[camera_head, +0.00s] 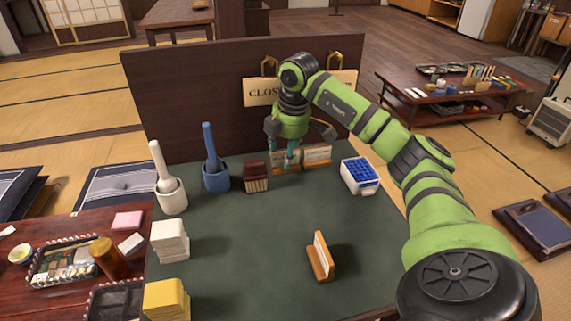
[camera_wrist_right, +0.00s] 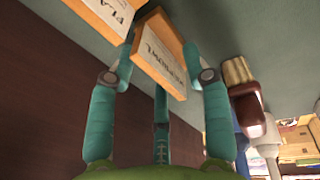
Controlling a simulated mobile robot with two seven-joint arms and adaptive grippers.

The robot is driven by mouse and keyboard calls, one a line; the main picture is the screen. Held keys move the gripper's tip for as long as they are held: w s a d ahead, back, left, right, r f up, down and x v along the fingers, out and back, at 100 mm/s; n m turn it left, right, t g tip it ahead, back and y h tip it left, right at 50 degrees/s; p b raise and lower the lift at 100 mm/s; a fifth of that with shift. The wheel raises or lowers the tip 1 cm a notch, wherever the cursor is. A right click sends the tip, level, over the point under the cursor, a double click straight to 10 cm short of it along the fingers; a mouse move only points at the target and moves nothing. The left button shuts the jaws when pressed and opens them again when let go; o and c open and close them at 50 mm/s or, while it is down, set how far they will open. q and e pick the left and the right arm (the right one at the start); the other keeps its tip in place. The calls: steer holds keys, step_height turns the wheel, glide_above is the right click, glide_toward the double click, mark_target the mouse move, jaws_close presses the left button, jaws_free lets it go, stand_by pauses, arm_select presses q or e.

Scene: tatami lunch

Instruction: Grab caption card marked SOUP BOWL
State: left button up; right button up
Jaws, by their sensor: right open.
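The caption card (camera_wrist_right: 158,48), white in a wooden stand, shows lettering ending in "BOWL" in the right wrist view; the rest is hard to read. It stands near the dark panel in the head view (camera_head: 279,158), partly hidden by my gripper. My right gripper (camera_head: 290,158) is open over it from above. In the wrist view its teal fingers (camera_wrist_right: 160,55) lie on both sides of the card; I cannot tell whether they touch it. A second card (camera_wrist_right: 110,14), starting "PLA", stands close beside it, also in the head view (camera_head: 317,153). My left gripper is not in view.
Blue (camera_head: 215,179) and white (camera_head: 172,196) cups with pestle-like rods stand farther left. A blue-topped white box (camera_head: 359,176) is right. Another card (camera_head: 321,258) stands in front; the mat's centre is clear.

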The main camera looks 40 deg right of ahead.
jaws_close()
steer(key=shift+r, duration=0.15)
